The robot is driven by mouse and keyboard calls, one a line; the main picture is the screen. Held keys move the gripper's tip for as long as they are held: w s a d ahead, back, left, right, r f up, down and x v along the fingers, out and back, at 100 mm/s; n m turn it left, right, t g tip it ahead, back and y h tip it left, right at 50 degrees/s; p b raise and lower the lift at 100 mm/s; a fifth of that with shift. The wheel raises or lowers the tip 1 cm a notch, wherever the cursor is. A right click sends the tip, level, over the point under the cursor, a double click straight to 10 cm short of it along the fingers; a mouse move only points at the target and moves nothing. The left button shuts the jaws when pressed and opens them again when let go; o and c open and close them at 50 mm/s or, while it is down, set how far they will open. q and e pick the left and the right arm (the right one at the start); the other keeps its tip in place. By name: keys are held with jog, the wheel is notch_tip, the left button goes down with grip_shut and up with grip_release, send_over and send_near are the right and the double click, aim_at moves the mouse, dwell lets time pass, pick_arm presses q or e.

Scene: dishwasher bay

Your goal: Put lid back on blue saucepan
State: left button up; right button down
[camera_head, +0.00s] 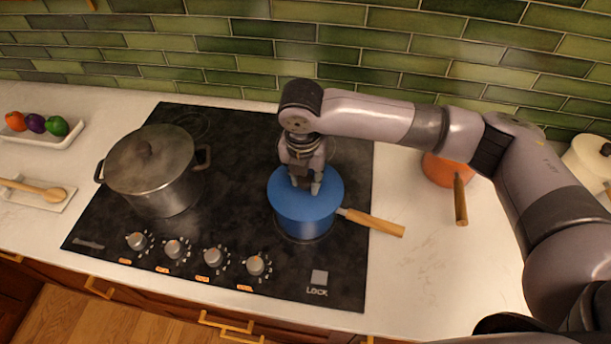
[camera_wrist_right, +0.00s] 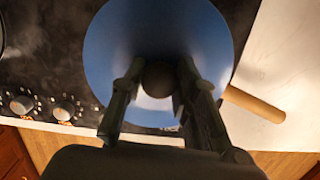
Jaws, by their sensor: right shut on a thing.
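The blue saucepan (camera_head: 304,229) stands on the right part of the black cooktop, its wooden handle (camera_head: 375,223) pointing right. The round blue lid (camera_head: 331,190) is level over the pan's top and looks lined up with its rim. I cannot tell whether a thin gap is left between them. My right gripper (camera_head: 305,187) comes down from above and is shut on the lid's dark round knob (camera_wrist_right: 158,79). In the right wrist view the blue lid (camera_wrist_right: 160,28) fills the middle, with a finger on each side of the knob. My left gripper is not in view.
A lidded grey pot (camera_head: 150,175) stands on the cooktop's left. An orange pan (camera_head: 442,170) sits on the right counter behind my right arm, near a cream pot (camera_head: 588,160). A vegetable tray (camera_head: 40,139) and a wooden spoon (camera_head: 35,189) lie left. Control knobs line the front.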

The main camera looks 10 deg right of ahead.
jog(key=shift+p, duration=0.5)
dwell(0.6)
jog(key=c, duration=1.2)
grip_release()
jog(key=o, duration=0.5)
notch_tip(320, 180, up, 5)
jog(key=p, duration=0.5)
jog(key=shift+f, duration=0.15)
jog(key=shift+r, duration=1.15)
